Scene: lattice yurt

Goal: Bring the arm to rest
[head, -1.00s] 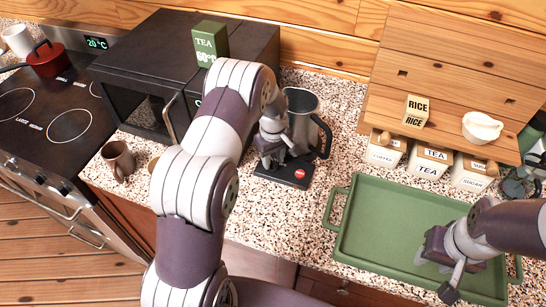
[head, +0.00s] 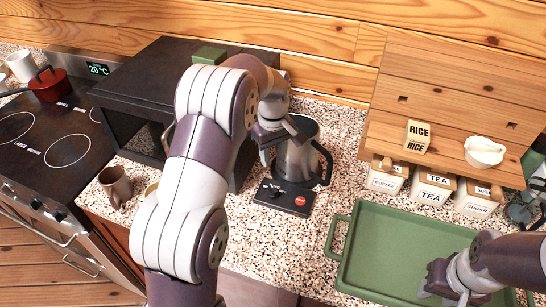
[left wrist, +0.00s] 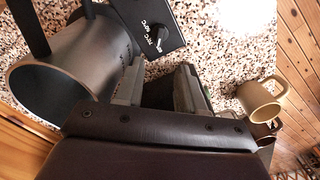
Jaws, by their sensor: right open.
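My left gripper (head: 274,137) hangs in front of and above the dark grey jug (head: 298,160), apart from it as far as I can tell. In the left wrist view its fingers (left wrist: 160,85) are spread with nothing held between them. The jug (left wrist: 75,62) shows at the left there, its open rim toward me. My left arm crosses the middle of the head view.
The jug stands beside a black base (head: 284,197) with a red button. A microwave (head: 130,95) with a green box (head: 209,56) on top stands behind my left arm. A brown mug (head: 115,186) and a cream mug (left wrist: 262,97) are near. A wooden shelf (head: 450,110) rises behind the tray.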

